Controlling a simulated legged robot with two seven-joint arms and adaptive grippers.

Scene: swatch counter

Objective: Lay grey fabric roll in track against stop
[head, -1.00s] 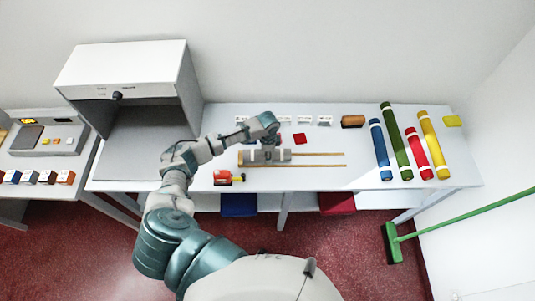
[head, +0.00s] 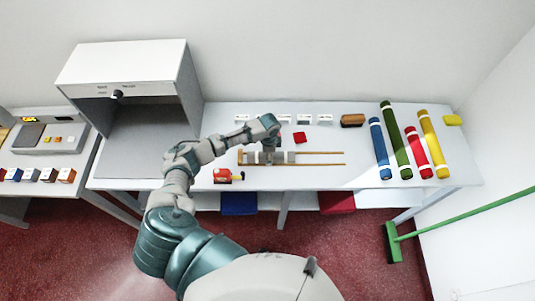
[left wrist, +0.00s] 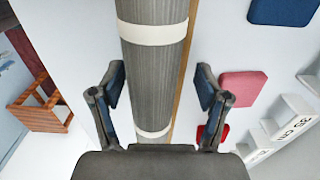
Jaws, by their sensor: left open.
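The grey fabric roll (head: 290,157) with pale bands lies lengthwise between the two wooden strips of the track (head: 325,164). Its left end is close to the stop (head: 240,157) at the track's left end; I cannot tell whether they touch. My left gripper (head: 274,154) is over the roll, partly hiding it. In the left wrist view the roll (left wrist: 155,75) runs between the two open fingers of my left gripper (left wrist: 160,88), with a gap on both sides. A wooden strip (left wrist: 184,75) shows along its right side. My right gripper is not in view.
Blue (head: 380,150), green (head: 397,142), red (head: 419,152) and yellow (head: 433,145) rolls lie at the right. White labelled blocks (head: 284,119) and a red swatch (head: 300,138) are behind. A grey cabinet (head: 190,85) stands at the left.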

